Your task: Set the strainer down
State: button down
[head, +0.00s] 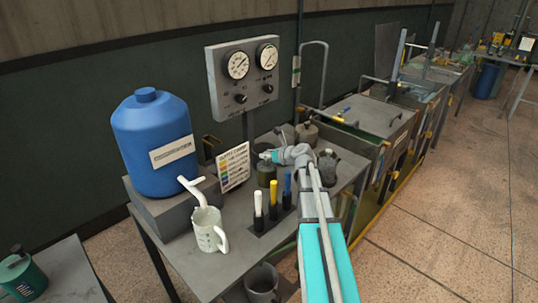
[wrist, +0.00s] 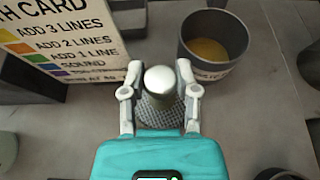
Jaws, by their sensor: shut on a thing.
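My gripper also shows in the head view (head: 274,156), over the grey bench beside the colour card. The strainer's lower end is hidden by my gripper, so I cannot tell whether it touches the bench. In the head view I cannot clearly pick the strainer out from the dark vessels around it.
The colour card (wrist: 75,45) stands at left and a grey cup with yellow contents (wrist: 213,38) at upper right. The head view shows a white jug (head: 207,232), several coloured-handled tools (head: 273,202) and a blue drum (head: 152,140). Bare bench (wrist: 45,120) shows at left.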

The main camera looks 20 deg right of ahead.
jog(key=shift+f, duration=0.15)
jog(key=shift+c, duration=1.8)
grip_release()
jog(key=shift+r, duration=0.25)
jog(key=p+v, duration=0.4)
jog(key=v, duration=0.8)
jog(key=shift+p, duration=0.4)
